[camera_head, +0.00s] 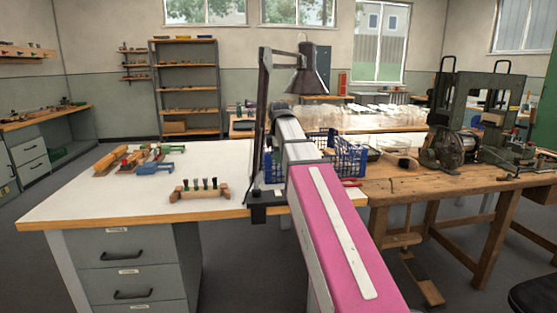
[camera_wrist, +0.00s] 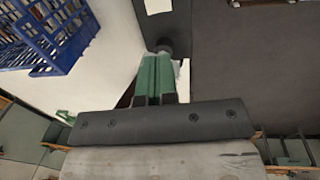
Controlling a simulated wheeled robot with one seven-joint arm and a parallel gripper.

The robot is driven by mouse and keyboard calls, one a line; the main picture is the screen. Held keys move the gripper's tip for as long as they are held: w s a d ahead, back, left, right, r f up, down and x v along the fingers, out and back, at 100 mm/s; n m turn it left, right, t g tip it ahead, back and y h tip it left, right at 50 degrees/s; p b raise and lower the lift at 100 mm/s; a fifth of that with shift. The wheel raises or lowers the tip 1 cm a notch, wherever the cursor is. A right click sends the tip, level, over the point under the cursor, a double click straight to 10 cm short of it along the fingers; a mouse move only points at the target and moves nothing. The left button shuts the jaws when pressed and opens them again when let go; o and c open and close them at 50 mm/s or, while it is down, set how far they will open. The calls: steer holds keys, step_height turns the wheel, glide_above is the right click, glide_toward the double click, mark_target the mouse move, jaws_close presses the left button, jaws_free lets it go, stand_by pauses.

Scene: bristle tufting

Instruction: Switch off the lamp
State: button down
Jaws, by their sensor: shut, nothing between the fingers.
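The lamp (camera_head: 309,75) is a dark desk lamp with a conical shade, standing at the right part of the white workbench. Its upright arm (camera_head: 262,110) rises from a dark base (camera_head: 266,198) at the bench's front edge. My pink arm reaches toward the lamp, and its end is partly hidden around the lamp's arm in the head view. In the wrist view my gripper (camera_wrist: 160,62) shows its green fingers shut and empty. Their tips are close to a small dark round part (camera_wrist: 165,46); I cannot tell whether they touch it. I cannot make out a switch clearly.
A blue crate (camera_head: 347,158) stands right of the lamp and also shows in the wrist view (camera_wrist: 45,32). A wooden block with several brushes (camera_head: 200,190) and tools (camera_head: 135,160) lie on the white workbench (camera_head: 120,203). A wooden bench with a machine (camera_head: 460,135) adjoins right.

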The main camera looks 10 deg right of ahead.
mark_target(278, 191)
steer(key=shift+w, duration=0.1)
steer(key=shift+w+d, duration=0.15)
steer(key=shift+w, duration=0.55)
steer(key=shift+f, duration=0.1)
steer(key=f, duration=0.4)
steer(key=w+f, duration=0.1)
steer(key=f, duration=0.8)
steer(key=shift+w+f, duration=0.3)
steer(key=shift+f, duration=0.1)
